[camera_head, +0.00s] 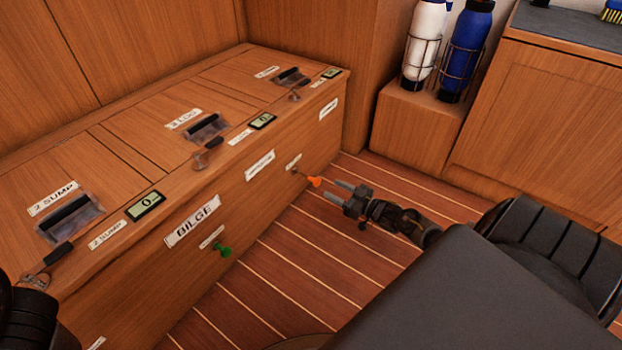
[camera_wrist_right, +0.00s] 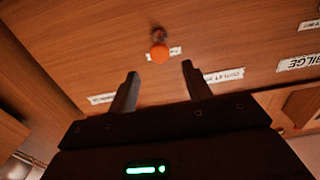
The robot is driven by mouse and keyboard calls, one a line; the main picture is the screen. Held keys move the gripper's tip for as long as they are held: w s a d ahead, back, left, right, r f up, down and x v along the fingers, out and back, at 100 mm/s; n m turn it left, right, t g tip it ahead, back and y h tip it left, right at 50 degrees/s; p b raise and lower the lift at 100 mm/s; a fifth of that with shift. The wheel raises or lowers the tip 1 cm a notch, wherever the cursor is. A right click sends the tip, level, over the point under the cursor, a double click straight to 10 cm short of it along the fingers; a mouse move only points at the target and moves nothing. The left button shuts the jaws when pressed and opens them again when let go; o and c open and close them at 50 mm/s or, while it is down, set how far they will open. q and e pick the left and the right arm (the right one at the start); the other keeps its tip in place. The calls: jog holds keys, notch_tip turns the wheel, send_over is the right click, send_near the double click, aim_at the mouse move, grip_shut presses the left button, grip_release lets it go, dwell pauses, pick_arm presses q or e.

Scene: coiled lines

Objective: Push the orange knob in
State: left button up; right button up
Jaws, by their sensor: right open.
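The orange knob (camera_head: 315,182) sticks out on a short stem from the front face of the wooden locker. In the right wrist view the knob (camera_wrist_right: 159,53) stands out from the wood beyond the fingertips, roughly midway between them. My right gripper (camera_head: 331,189) is open and empty, pointing at the knob from the right with a small gap. Its two fingers also show in the right wrist view (camera_wrist_right: 160,70). I cannot tell whether anything touches. My left gripper is not in view; only a dark arm part shows at the lower left.
A green knob (camera_head: 223,250) sits on the same locker front (camera_head: 255,205), nearer to me. Labels, small displays and clear-covered levers line the locker top. Blue (camera_head: 468,45) and white (camera_head: 425,40) bottles stand in racks at the back. The striped floor (camera_head: 290,260) is clear.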

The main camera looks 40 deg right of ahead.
aim_at(319, 182)
jog(key=b+x, duration=0.4)
jog(key=x, duration=0.4)
jog(key=shift+w+a+f+b, duration=0.15)
jog(key=shift+w+f+b, duration=0.05)
jog(key=shift+w+b, duration=0.15)
jog(key=shift+w+a+r, duration=0.15)
jog(key=shift+w, duration=0.4)
grip_shut()
